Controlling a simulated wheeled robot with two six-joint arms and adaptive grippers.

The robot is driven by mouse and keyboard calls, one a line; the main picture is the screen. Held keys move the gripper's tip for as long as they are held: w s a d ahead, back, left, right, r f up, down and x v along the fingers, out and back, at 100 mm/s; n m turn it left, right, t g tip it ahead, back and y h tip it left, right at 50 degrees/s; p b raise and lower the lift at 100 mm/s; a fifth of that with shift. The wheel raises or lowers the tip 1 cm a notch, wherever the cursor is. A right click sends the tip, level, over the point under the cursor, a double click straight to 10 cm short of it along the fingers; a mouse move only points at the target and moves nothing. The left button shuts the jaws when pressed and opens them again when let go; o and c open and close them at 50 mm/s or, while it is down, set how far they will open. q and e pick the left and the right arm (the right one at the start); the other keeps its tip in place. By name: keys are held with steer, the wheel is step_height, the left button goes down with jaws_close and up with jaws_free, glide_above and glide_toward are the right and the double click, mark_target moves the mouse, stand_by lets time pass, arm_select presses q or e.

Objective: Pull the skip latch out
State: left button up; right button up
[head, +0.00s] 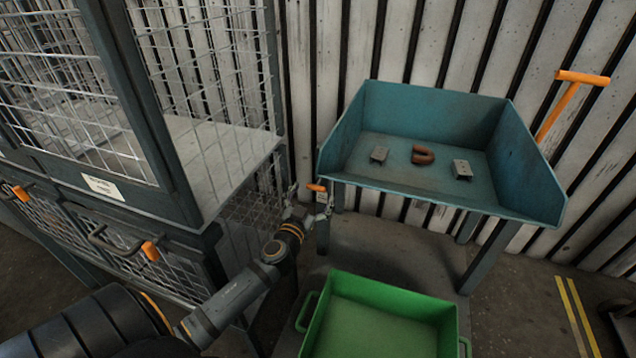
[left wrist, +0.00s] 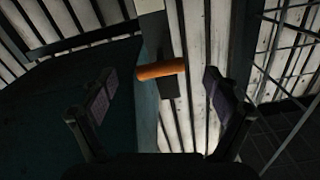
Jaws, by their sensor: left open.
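The skip is a teal open-topped tray (head: 430,110) on legs in the head view. An orange grip, which looks like the skip latch (head: 316,188), shows at its near left corner. The latch's orange bar (left wrist: 160,71) lies across the middle of the left wrist view, in front of a dark plate. My left gripper (head: 312,203) is just at the skip's left side, close to the latch. In the left wrist view its two fingers (left wrist: 159,82) are spread wide, with the orange bar seen between them and not touched by either. My right gripper is out of view.
Two small metal blocks (head: 379,154) (head: 462,169) and a rust-coloured curved part (head: 423,155) lie in the skip. An orange-topped lever (head: 583,77) rises at its right. A green bin (head: 375,320) stands in front. A mesh cage (head: 200,150) closes off the left.

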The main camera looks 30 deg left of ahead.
mark_target(318, 183)
arm_select(q)
steer(key=x, duration=0.4)
steer(key=shift+w, duration=0.4)
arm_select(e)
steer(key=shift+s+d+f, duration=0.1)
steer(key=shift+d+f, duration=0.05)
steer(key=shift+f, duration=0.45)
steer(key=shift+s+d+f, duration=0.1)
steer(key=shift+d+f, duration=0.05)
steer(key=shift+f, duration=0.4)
arm_select(q)
steer(key=c, duration=1.8)
steer(key=shift+c, duration=0.2)
